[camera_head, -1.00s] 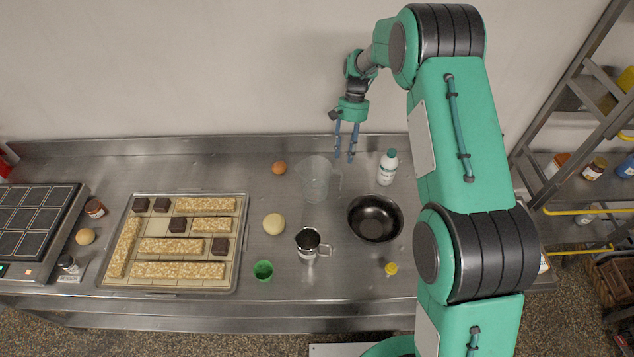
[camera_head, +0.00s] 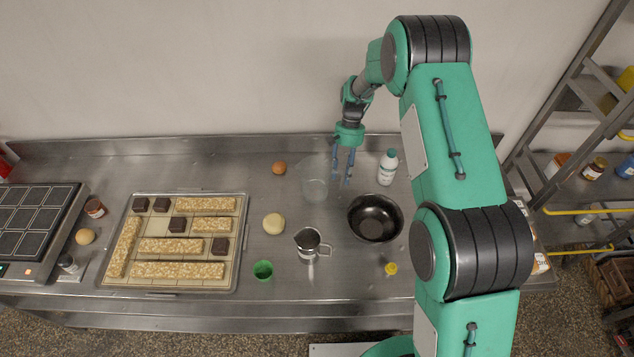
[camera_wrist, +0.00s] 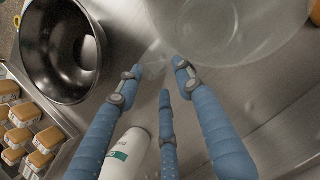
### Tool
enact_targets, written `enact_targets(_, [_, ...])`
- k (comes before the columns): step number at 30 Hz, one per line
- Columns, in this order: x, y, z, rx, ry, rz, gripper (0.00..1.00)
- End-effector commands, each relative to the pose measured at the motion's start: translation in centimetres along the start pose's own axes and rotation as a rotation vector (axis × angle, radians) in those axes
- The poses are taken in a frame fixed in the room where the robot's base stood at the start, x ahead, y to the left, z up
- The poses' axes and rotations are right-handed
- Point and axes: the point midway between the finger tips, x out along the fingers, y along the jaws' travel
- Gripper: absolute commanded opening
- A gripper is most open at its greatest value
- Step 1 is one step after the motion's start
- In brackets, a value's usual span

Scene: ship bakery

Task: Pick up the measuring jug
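The measuring jug (camera_head: 314,186) is a clear, see-through jug standing upright on the steel counter, right of the middle. Its handle is on its right side, facing my gripper. In the wrist view the jug (camera_wrist: 226,28) fills the upper right, with its clear handle close to the fingertips. My gripper (camera_head: 342,181) hangs above the counter at the jug's right side. In the wrist view my gripper (camera_wrist: 158,77) has its three blue fingers apart, with the handle near or between the tips. I cannot tell whether they touch it.
A white bottle with a green cap (camera_head: 388,167) and a dark bowl (camera_head: 375,218) stand close to the right. A steel pitcher (camera_head: 308,246), a green cup (camera_head: 263,270) and a pale round ball (camera_head: 274,223) are in front. A tray (camera_head: 104,280) is left.

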Motion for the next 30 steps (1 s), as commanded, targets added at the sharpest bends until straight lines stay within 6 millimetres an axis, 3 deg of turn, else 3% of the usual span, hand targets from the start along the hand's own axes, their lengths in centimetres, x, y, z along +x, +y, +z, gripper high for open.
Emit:
enact_targets(8, [0.4,0.0,0.0,0.000,-0.001,0.000,0.36])
enact_targets(21, [4.8,0.1,0.2,-0.001,-0.001,0.001,0.36])
enact_targets(30, [5.2,0.1,0.1,0.000,0.000,0.000,0.36])
